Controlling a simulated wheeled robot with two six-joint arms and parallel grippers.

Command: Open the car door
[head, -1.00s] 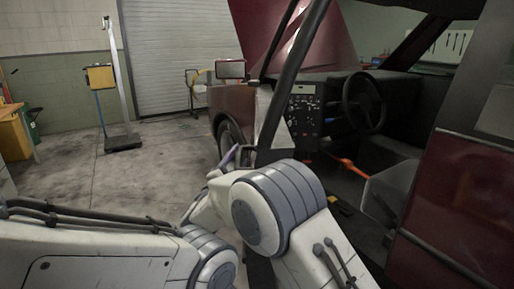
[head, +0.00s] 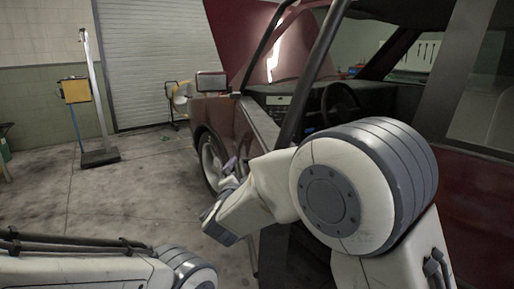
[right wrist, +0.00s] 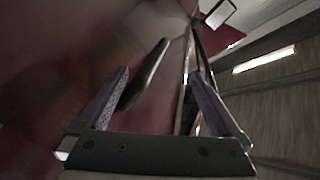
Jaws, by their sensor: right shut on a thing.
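The dark red car door (head: 262,125) stands ajar on the near side of the car, with its black window frame slanting up. Part of the cabin shows behind it. My right gripper (head: 228,178) is at the door, low on its outer side, partly hidden by my own wrist. In the right wrist view its two purple-grey fingers (right wrist: 163,105) stand apart on either side of a dark, long handle-like part (right wrist: 145,75) and the door's edge. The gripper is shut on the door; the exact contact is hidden. My left arm shows at the lower left, its gripper out of view.
The car's front wheel (head: 212,160) and side mirror (head: 211,82) are ahead of the door. A tall stand with a yellow box (head: 76,90) is on the left, before a grey shutter (head: 150,60). The concrete floor between stand and car is clear.

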